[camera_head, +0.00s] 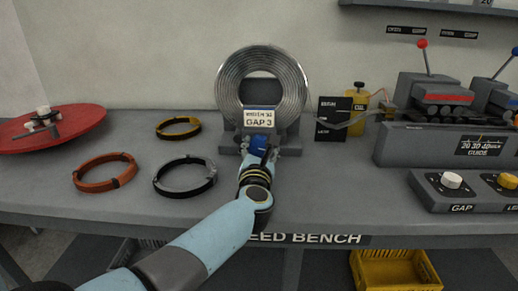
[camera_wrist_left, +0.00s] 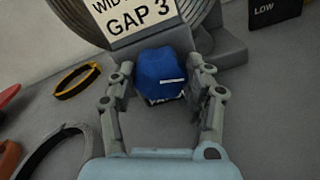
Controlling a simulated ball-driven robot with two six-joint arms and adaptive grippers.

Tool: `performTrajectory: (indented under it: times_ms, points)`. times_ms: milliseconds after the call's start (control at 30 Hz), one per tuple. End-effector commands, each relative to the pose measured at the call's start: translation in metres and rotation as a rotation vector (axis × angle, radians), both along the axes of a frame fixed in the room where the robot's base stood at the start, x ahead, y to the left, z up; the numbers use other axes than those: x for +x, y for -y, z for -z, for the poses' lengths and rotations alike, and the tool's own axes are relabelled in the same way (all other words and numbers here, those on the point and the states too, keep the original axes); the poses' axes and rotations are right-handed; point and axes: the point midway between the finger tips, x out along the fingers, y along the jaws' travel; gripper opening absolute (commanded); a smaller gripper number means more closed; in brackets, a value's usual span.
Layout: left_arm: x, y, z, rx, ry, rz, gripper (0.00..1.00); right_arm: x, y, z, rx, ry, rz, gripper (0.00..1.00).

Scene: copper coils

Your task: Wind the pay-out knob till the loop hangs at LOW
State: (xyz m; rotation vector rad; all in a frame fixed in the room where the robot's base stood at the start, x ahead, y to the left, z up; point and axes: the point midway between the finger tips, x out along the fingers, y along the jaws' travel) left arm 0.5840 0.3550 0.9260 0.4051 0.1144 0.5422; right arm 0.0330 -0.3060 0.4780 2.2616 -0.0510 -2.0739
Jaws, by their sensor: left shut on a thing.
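The blue pay-out knob (camera_head: 258,143) sits low on the front of the coil stand, under a sign reading GAP 3. My left gripper (camera_head: 259,150) is shut on it. In the left wrist view, the fingers of the gripper (camera_wrist_left: 163,84) stand on either side of the knob (camera_wrist_left: 160,70), whose white mark lies nearly level, toward the right. A large silver coil (camera_head: 230,80) stands upright behind. A thin strip loop (camera_head: 346,123) sags in front of the black level board (camera_head: 333,108); its exact level is too small to tell. LOW is readable on the board (camera_wrist_left: 270,10) in the wrist view.
Yellow, orange and grey coil rings (camera_head: 102,172) lie on the bench at left, beside a red disc (camera_head: 60,128). A grey machine with levers (camera_head: 436,90) and a knob panel (camera_head: 450,197) fill the right.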

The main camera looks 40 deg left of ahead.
Motion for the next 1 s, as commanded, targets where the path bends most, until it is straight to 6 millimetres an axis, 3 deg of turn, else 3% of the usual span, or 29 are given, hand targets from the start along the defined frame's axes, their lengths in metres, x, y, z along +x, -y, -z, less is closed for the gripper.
performTrajectory:
  times_ms: [467,1000]
  points:
    - [0.0,0.001,-0.001,0.118,-0.074,0.001,0.19,0.001,0.0,-0.009,0.0,0.001,0.0,0.76]
    - [0.001,0.003,0.0,0.531,-0.326,0.002,0.19,0.003,0.0,-0.033,0.0,0.005,0.0,0.76]
